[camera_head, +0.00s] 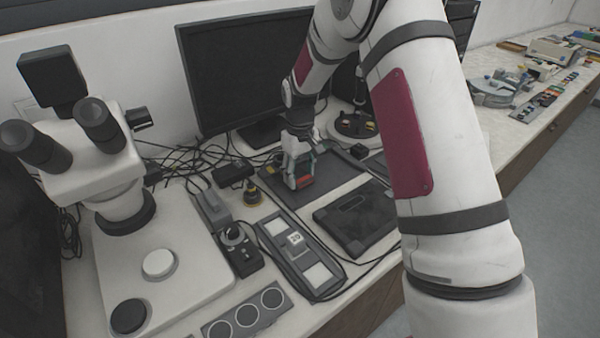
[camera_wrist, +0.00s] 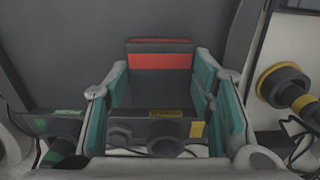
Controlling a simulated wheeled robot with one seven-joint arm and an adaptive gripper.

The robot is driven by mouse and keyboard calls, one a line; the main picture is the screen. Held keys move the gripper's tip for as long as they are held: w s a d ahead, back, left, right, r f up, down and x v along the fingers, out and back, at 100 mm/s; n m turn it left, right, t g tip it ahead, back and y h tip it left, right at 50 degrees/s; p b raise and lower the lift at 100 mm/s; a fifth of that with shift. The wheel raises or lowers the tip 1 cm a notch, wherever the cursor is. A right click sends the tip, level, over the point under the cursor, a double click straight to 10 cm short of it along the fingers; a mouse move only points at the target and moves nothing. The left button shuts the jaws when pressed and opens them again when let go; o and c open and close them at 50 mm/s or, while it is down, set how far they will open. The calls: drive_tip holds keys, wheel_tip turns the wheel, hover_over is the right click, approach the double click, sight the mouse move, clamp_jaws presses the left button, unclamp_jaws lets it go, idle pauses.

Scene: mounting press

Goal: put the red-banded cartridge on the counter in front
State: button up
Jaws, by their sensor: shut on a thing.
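The red-banded cartridge (camera_wrist: 160,62) is a dark block with a red band across its upper part in the wrist view. It sits between the teal finger pads of my gripper (camera_wrist: 163,95), which is shut on it. In the head view my gripper (camera_head: 299,175) is at the middle of the counter (camera_head: 352,292), over a dark flat mat (camera_head: 335,175). I cannot tell whether the cartridge touches the mat.
A white microscope (camera_head: 100,160) stands at the left. A black flat device (camera_head: 352,220) and a grey panel with white squares (camera_head: 290,250) lie in front of the gripper. A yellow-black knob (camera_head: 252,193) is close at its left. A monitor (camera_head: 250,70) and cables are behind.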

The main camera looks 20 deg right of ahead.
drive_tip(key=shift+f, duration=0.1)
drive_tip(key=shift+f, duration=0.1)
drive_tip(key=o, duration=1.2)
